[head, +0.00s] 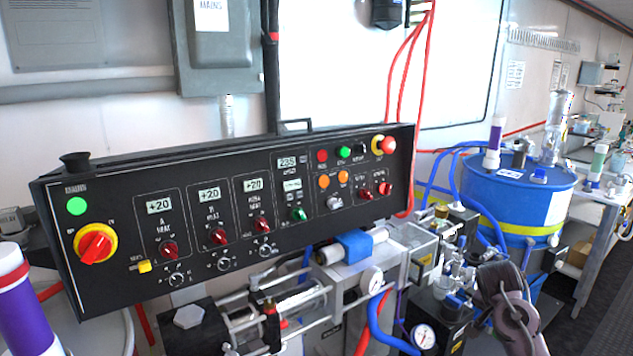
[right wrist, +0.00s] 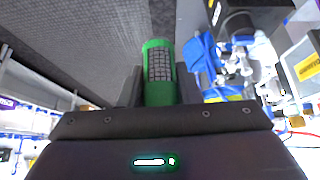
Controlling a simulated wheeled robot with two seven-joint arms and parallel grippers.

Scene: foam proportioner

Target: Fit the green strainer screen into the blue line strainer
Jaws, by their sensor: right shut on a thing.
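The green strainer screen (right wrist: 158,68) is a green cylinder with a dark grid mesh window. In the right wrist view it stands out from between the dark fingers of my right gripper (right wrist: 160,88), which is shut on it. In the head view my right arm is at the lower right, beside the pump fittings; the screen cannot be made out there. A blue part (right wrist: 202,55) is right of the screen in the right wrist view, apart from it. It may be the blue line strainer, but I cannot be sure. My left gripper is not in view.
A black control panel (head: 230,205) spans the left and middle. A blue drum (head: 525,200) with a yellow band stands at the right. Gauges (head: 423,336), valves and blue and red hoses crowd the space below the panel. Dark floor (head: 605,320) is clear at the far right.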

